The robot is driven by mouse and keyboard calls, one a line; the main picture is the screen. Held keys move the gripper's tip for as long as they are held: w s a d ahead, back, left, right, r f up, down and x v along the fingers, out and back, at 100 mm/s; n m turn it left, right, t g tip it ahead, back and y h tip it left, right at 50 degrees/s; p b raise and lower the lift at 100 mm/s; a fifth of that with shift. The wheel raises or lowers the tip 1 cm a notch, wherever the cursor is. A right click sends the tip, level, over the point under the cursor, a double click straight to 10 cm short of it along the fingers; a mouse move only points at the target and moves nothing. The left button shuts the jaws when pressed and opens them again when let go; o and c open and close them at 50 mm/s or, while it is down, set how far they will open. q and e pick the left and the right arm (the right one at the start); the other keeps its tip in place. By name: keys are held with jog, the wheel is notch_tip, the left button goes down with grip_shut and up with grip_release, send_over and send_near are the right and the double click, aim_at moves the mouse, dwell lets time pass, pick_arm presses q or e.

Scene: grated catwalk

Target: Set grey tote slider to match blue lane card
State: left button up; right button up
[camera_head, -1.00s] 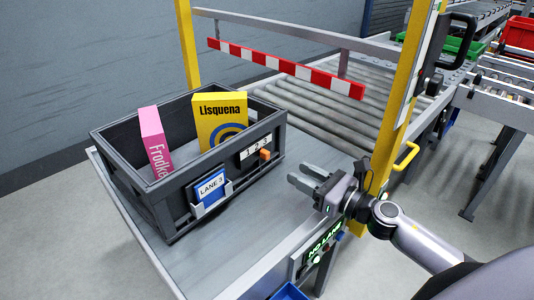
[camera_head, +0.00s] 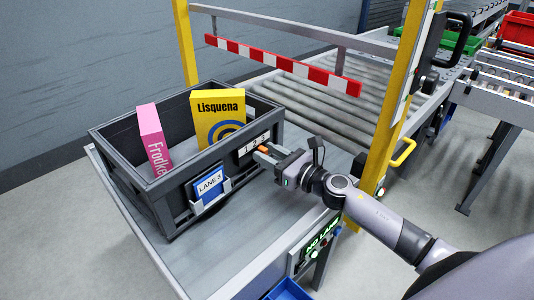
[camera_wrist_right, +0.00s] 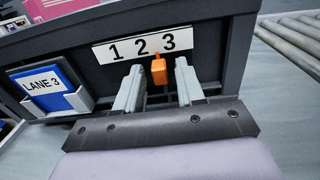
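The grey tote (camera_head: 166,205) stands on the near conveyor end. Its front wall has a 1 2 3 scale (camera_head: 254,144) with an orange slider (camera_head: 262,149) below it. In the right wrist view the orange slider (camera_wrist_right: 159,70) stands below the gap between 2 and 3. The blue lane card (camera_head: 209,186) in the tote's front holder reads LANE 3; it also shows in the right wrist view (camera_wrist_right: 45,86). My right gripper (camera_wrist_right: 158,84) is open, one finger on each side of the slider, with visible gaps. My left gripper is not in view.
A pink box (camera_head: 153,138) and a yellow Lisquena box (camera_head: 217,117) stand in the tote. A yellow post (camera_head: 389,130) rises behind my right arm. A red-and-white barrier (camera_head: 283,63) crosses the rollers. A panel (camera_head: 322,236) reads NO LANE.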

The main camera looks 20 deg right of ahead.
jog(key=shift+c, duration=0.3)
jog(key=c, duration=0.5)
jog(key=shift+w+d+b, duration=0.3)
jog(key=shift+d+b, duration=0.1)
jog(key=shift+d, duration=0.3)
dwell(0.3)
jog(key=o, duration=0.6)
jog(key=shift+c, duration=0.2)
jog(key=shift+v, duration=1.75)
jog(key=shift+b+v, duration=0.4)
jog(key=shift+v, duration=1.35)
